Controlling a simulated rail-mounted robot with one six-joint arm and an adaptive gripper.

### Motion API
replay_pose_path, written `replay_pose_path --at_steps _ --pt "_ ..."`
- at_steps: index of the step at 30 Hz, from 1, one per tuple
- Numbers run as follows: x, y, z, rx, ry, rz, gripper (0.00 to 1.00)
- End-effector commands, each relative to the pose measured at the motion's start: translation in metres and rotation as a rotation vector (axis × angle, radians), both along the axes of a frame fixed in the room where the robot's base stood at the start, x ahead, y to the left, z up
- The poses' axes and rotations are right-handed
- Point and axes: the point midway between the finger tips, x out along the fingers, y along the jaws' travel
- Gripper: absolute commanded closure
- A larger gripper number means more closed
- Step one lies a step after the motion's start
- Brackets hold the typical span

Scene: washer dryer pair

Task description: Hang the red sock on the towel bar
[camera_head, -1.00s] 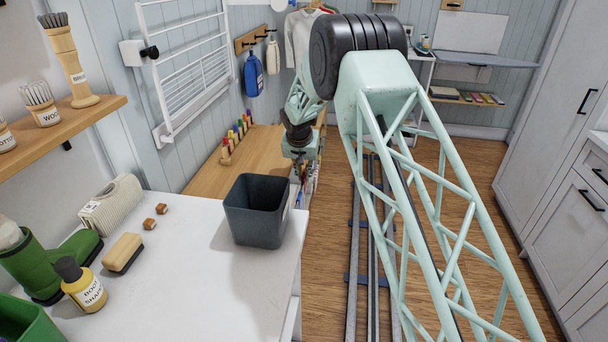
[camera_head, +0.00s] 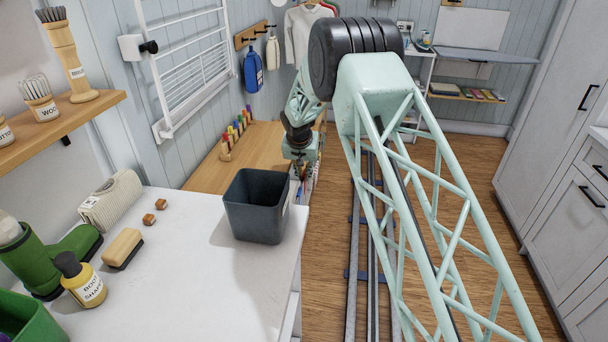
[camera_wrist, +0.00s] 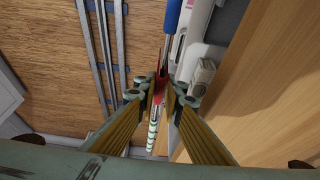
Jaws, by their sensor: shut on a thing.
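My gripper (camera_wrist: 161,98) is shut on a narrow red thing, which I take for the red sock (camera_wrist: 161,86). It is seen nearly edge-on between the fingertips, so its full shape does not show. A green-and-white striped strip lies in line below it, between the fingers. In the head view my gripper is low beside the front edge of the wooden bench, beyond the dark bin, and its fingers are too small to read. I cannot pick out the towel bar for sure; a white wall rack (camera_head: 196,65) with several rails hangs on the left wall.
The dark bin (camera_head: 256,205) stands on the white worktop (camera_head: 195,265). The wooden bench (camera_head: 212,174) carries a row of coloured pegs. In the wrist view a blue item (camera_wrist: 172,18) and pale items lie close to the fingertips. Wooden floor is open right of the rails.

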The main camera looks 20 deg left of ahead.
Motion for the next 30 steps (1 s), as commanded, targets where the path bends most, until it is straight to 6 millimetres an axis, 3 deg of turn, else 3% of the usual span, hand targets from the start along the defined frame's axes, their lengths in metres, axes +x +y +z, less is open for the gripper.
replay_pose_path --at_steps 20,21,25,30 --pt "-0.0001 -0.0001 -0.0087 0.0 0.0 0.0 1.0" --pt "-0.0001 0.0 -0.0086 0.0 0.0 0.0 0.89" --pt "-0.0001 0.0 -0.0086 0.0 0.0 0.0 0.77" --pt "-0.0001 -0.0001 -0.0086 0.0 0.0 0.0 0.76"
